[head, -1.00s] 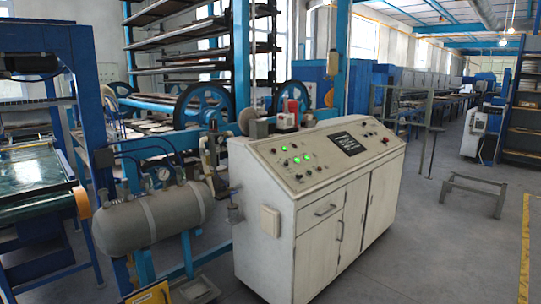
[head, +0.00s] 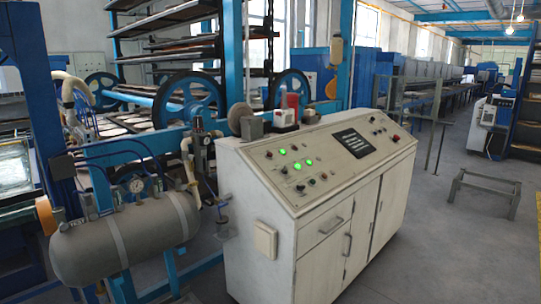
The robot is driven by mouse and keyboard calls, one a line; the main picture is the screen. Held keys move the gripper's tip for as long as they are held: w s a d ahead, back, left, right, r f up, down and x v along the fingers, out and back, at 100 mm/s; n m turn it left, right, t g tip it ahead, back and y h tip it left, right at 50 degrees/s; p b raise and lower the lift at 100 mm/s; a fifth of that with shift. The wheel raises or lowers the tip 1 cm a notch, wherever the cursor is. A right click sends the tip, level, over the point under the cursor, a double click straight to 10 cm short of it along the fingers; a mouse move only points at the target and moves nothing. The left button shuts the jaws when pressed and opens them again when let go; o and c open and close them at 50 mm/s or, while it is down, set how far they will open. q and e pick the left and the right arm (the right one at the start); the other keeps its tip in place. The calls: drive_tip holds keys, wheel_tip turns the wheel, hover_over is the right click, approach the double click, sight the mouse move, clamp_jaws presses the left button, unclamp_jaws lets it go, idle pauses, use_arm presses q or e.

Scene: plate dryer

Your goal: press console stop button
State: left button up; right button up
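The console (head: 262,222) is a cream cabinet with a sloped top panel, in the middle of the head view. A red button (head: 395,138) sits near the panel's right end. Which control is the stop button cannot be read from labels at this size. Neither of my grippers shows in the view, and nothing of mine touches the console.
A grey tank (head: 128,240) with a gauge and hoses stands left of the console. Blue machinery with large wheels (head: 190,101) is behind. A low metal frame (head: 484,188) stands on the right. The grey floor (head: 440,250) right of the console is open.

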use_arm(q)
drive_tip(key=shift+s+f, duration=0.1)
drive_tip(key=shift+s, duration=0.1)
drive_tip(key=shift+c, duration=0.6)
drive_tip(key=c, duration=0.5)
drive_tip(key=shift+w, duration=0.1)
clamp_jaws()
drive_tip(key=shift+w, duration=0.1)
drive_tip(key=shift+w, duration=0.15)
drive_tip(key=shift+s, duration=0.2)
